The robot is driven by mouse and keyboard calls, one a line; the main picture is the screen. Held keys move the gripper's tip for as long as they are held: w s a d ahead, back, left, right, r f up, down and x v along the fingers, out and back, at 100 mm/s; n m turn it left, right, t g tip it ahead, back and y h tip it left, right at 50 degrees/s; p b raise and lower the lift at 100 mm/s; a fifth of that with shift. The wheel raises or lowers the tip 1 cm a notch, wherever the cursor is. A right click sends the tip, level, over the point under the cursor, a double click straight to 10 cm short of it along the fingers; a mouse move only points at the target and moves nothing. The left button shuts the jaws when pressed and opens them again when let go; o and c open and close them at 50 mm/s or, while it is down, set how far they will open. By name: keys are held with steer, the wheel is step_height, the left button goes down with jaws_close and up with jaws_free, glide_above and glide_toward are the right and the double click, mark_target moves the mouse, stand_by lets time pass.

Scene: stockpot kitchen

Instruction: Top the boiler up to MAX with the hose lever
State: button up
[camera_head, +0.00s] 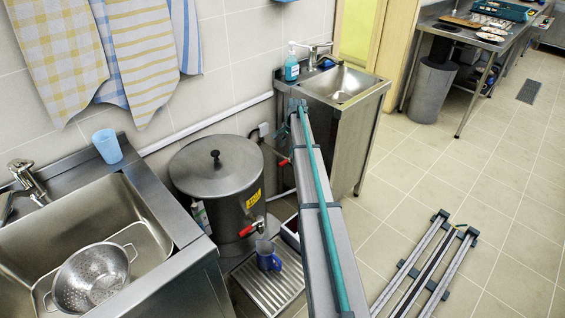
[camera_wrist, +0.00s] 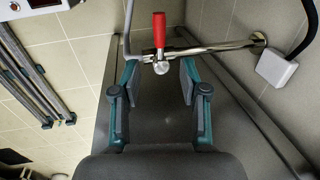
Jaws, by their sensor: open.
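The boiler (camera_head: 215,175) is a round steel pot with a closed lid and a yellow label, left of my arm in the head view. The red hose lever (camera_head: 284,162) shows right of the boiler, close to my arm. In the wrist view the red lever (camera_wrist: 158,30) stands on a steel pipe (camera_wrist: 215,48), just beyond the fingertips and roughly centred between them. My gripper (camera_wrist: 160,72) is open and empty, with a finger on each side. In the head view my arm blocks most of the gripper. No water level or MAX mark is visible.
A red-handled tap (camera_head: 247,230) sits low on the boiler, above a blue mug (camera_head: 267,256) on a ribbed drip tray (camera_head: 262,290). Sinks flank the boiler; a colander (camera_head: 92,280) lies in the left one. A white wall box (camera_wrist: 277,68) with a black cable is beside the pipe.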

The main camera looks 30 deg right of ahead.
mark_target(285, 161)
steer(key=f, duration=0.3)
steer(key=w+f, duration=0.1)
steer(key=f, duration=0.5)
steer(key=shift+w+a+f+p, duration=0.25)
steer(key=shift+w+p, duration=0.15)
jaws_close()
